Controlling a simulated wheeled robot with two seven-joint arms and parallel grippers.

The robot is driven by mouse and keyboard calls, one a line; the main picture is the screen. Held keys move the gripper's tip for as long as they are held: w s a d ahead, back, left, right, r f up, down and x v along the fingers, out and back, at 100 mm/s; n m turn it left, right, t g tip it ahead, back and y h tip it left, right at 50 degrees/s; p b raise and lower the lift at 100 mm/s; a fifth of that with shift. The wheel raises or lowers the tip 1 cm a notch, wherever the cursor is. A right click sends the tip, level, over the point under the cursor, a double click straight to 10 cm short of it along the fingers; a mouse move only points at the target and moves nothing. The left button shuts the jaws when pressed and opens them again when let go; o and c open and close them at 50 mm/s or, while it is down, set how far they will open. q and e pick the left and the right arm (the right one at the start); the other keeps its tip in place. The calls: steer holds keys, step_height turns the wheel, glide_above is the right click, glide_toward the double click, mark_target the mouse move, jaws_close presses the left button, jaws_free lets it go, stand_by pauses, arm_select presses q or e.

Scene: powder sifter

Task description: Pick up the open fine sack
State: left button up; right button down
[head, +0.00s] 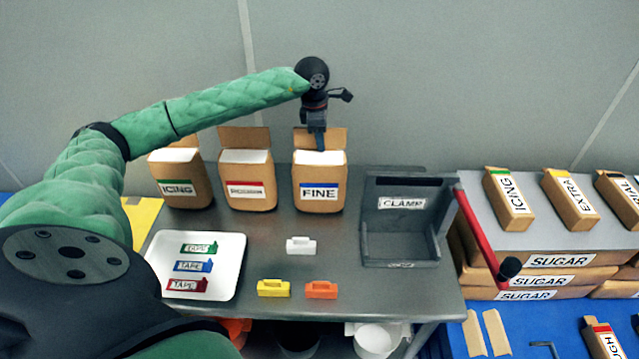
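The open fine sack (319,186) stands upright on the grey metal table, brown with a blue-banded FINE label. Its top is open with white showing inside, and its back flap stands up. My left gripper (320,146) points down at the sack's top, in front of the raised flap. Its fingers are seen edge-on, so I cannot tell whether they are open or shut, or whether they touch the sack. My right gripper is not in view.
Open icing (178,186) and red-labelled (246,188) sacks stand left of it. The clamp fixture (401,222) with its red lever (478,232) is at right. A white tray (233,262) of tapes and several small clips, including a white clip (300,246), lie in front.

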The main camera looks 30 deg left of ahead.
arm_select(q)
jaws_close()
stand_by(1.4)
steer(key=shift+r, duration=0.1)
